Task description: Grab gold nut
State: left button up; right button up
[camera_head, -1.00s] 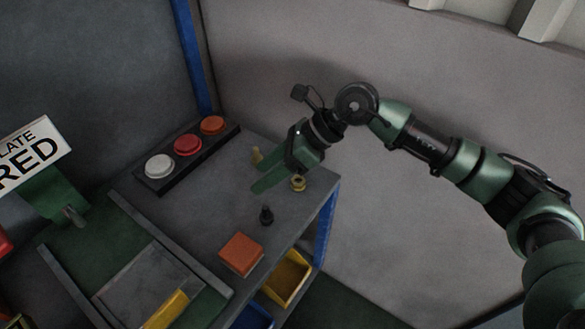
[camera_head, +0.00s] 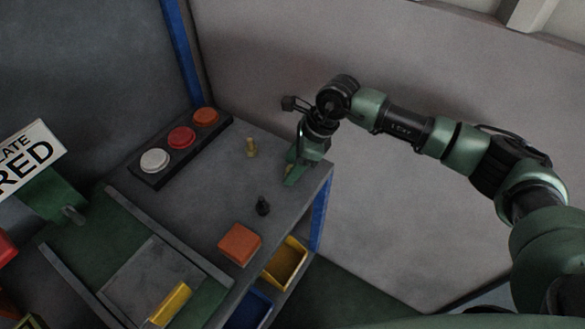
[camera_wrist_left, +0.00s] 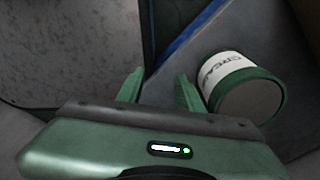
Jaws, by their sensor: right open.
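The gold nut (camera_head: 289,168) lies on the grey bench top (camera_head: 212,190) near its right corner. It is mostly hidden by my right gripper (camera_head: 292,174). The right gripper points down with its green fingers at the nut, one in front of it. The fingers are open, and whether they touch the nut cannot be made out. In the left wrist view, my left gripper (camera_wrist_left: 158,88) has its two green fingers apart with nothing between them.
A gold bolt (camera_head: 251,148) stands left of the right gripper. A black peg (camera_head: 263,206) and an orange block (camera_head: 240,244) are nearer. A button box (camera_head: 181,141) is at the back left. A white and green can (camera_wrist_left: 240,88) is beside the left fingers.

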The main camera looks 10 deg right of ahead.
grip_shut()
